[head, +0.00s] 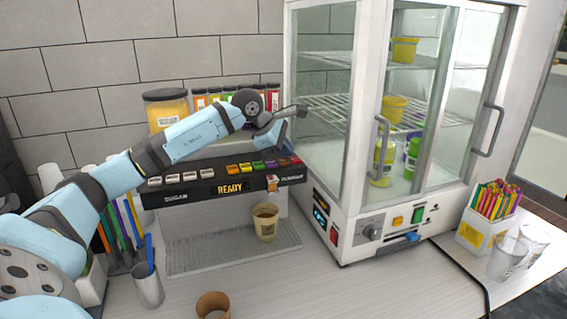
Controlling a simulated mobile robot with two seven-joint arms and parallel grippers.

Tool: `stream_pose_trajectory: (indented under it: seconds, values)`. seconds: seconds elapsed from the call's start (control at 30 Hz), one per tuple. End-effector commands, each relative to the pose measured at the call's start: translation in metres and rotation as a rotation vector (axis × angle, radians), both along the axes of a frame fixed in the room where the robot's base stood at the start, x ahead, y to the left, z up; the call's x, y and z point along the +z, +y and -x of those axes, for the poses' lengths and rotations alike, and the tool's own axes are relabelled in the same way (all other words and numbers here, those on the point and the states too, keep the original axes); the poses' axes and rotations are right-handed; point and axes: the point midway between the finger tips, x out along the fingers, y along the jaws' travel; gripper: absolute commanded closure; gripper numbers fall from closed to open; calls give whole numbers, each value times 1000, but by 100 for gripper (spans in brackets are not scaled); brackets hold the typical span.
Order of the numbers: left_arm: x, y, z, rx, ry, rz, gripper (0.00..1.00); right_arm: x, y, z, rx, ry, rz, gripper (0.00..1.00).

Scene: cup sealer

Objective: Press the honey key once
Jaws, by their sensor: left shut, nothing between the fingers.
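The black dispenser panel (215,181) shows a lit READY display (230,189), with SUGAR at its left end. A row of white keys (185,175) runs along its left half. Coloured keys run along its right half, among them an orange key (232,169), a yellow key (245,167) and a green key (258,165). The key labels are too small to read, so I cannot tell which is honey. My left gripper (301,110) is shut and empty, above the panel's right end and apart from the keys. My right gripper is not in view.
A brown cup (213,306) stands in front. A glass cabinet (352,200) with yellow and green cups is close on the right. Jars stand behind the panel. A straw holder (482,232) is far right.

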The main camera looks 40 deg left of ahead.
Motion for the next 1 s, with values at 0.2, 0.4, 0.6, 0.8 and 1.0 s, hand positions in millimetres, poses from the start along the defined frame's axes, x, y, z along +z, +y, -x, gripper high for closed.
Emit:
stream_pose_trajectory:
  seconds: [0.2,0.4,0.6,0.8,1.0]
  values:
    - [-1,0,0,0,0,0,100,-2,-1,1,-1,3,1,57]
    - [-1,0,0,0,0,0,100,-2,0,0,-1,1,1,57]
    - [-4,0,0,0,0,0,100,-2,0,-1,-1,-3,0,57]
    - [-6,0,0,0,0,0,100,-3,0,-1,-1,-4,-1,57]
    - [-9,0,0,0,0,0,100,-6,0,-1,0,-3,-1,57]
